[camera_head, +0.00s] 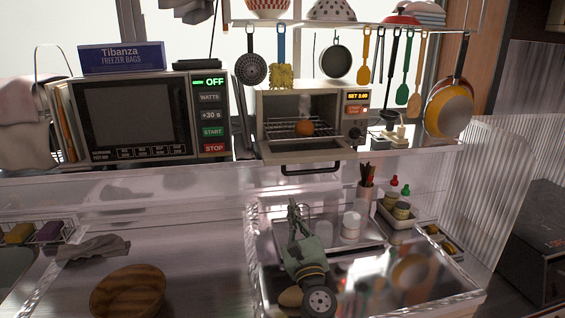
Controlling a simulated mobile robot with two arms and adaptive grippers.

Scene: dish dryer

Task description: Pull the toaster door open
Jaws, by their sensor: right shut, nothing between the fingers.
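The toaster (353,104) is a small oven on the back shelf, with a lit display on its right side. Its front opening is uncovered, and a brown round food item (303,128) shows on the wire rack inside, with steam above it. The door looks folded down, with its dark handle (311,169) low at the front, below the opening. My right gripper (293,203) is below the handle and a little to its left in the picture, apart from it. Its fingers point up and are shut with nothing between them. My left gripper is not in view.
A microwave (190,115) with a box of freezer bags (121,57) on top stands left of the toaster. Utensils and a pan (335,61) hang above. A white jar (351,225) and a utensil cup (366,191) stand near my right arm. A wooden bowl (128,291) sits at lower left.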

